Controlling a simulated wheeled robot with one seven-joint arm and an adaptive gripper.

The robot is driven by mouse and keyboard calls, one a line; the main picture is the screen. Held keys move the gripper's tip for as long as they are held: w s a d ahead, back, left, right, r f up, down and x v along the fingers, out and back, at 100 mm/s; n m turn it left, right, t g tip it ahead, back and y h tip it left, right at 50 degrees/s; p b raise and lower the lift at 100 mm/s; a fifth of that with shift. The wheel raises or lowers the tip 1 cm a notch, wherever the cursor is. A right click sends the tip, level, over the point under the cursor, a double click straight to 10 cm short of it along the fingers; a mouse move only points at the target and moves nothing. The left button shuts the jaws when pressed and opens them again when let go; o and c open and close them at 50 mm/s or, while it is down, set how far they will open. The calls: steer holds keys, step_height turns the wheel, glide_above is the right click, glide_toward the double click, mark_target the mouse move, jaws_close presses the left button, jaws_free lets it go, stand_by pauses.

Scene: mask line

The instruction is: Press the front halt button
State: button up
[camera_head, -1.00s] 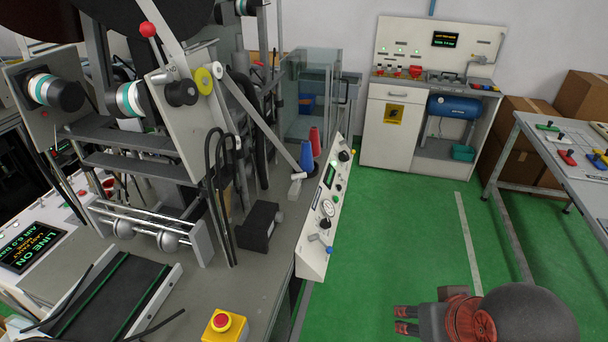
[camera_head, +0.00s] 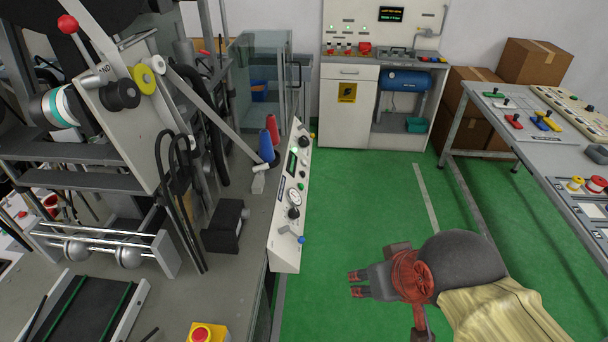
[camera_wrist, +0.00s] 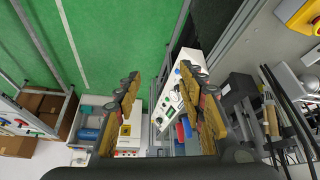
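The halt button is a red mushroom cap on a yellow box (camera_head: 203,333), at the front edge of the machine's grey table. It is cut off by the bottom edge in the head view. Part of the yellow box (camera_wrist: 299,14) also shows at the top right corner of the wrist view. My gripper (camera_head: 358,284) is above the green floor, to the right of the button and well apart from it. In the wrist view my gripper's two fingers (camera_wrist: 160,78) are spread, with nothing between them.
A slanted white control panel (camera_head: 291,200) stands at the table's right edge, between my gripper and the machine. A grey bench (camera_head: 519,141) with small parts is on the right. A white cabinet (camera_head: 346,112) stands at the back. Green floor between them is clear.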

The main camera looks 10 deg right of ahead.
steer(key=shift+c, duration=1.1)
